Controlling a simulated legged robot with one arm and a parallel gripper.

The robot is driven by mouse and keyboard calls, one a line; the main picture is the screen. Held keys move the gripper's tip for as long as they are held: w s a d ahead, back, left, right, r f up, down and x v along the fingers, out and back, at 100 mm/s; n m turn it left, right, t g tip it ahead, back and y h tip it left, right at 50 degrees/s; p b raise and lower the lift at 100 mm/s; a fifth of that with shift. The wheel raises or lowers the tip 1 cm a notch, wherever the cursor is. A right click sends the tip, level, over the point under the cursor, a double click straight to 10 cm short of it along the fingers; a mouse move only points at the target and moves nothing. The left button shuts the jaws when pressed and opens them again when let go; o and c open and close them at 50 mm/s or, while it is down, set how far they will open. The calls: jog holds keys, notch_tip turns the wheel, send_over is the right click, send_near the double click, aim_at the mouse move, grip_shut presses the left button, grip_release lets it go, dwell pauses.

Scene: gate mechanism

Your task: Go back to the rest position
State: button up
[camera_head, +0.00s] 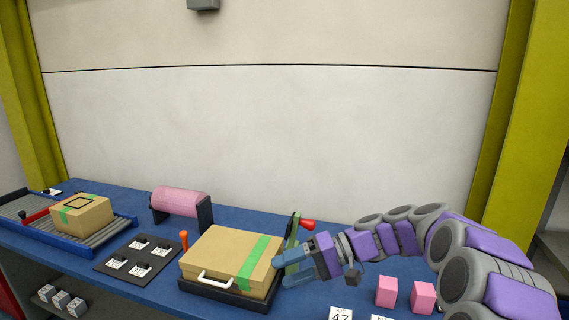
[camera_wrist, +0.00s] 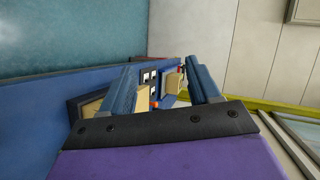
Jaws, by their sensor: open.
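My gripper (camera_head: 290,267) is at the end of my purple and grey arm, which reaches in from the right in the head view. It is beside the right edge of the large cardboard box (camera_head: 222,252); I cannot tell whether they touch. In the wrist view my gripper (camera_wrist: 164,84) shows two blue fingers spread apart with nothing held between them. The large box has green tape and a white handle, and sits on a dark tray (camera_head: 224,292). A green lever part with a red knob (camera_head: 308,224) stands just behind my gripper.
The blue table (camera_head: 140,208) holds a roller conveyor (camera_head: 110,231) with a smaller box (camera_head: 82,214), a pink roller (camera_head: 180,202), a dark switch panel (camera_head: 138,257) and an orange-handled lever (camera_head: 184,240). Two pink cubes (camera_head: 386,292) (camera_head: 422,297) lie near my arm. Open space is above the table.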

jog(key=s+a+f+g+h, duration=0.1)
jog(key=s+f+h, duration=0.15)
jog(key=s, duration=0.65)
jog(key=s+f+h, duration=0.2)
jog(key=s+h, duration=0.2)
jog(key=s, duration=0.6)
jog(key=s+d+f+m+h, duration=0.1)
jog(key=s+d+f+h, duration=0.2)
jog(key=s+d, duration=0.3)
jog(key=s+d+f+m+t+h, duration=0.1)
jog(key=s+d+f+h, duration=0.2)
jog(key=s+d, duration=0.4)
jog(key=s+h, duration=0.1)
jog(key=s, duration=0.2)
jog(key=shift+f+m, duration=0.15)
jog(key=shift+m, duration=0.15)
jog(key=shift+d, duration=0.2)
jog(key=shift+a, duration=0.15)
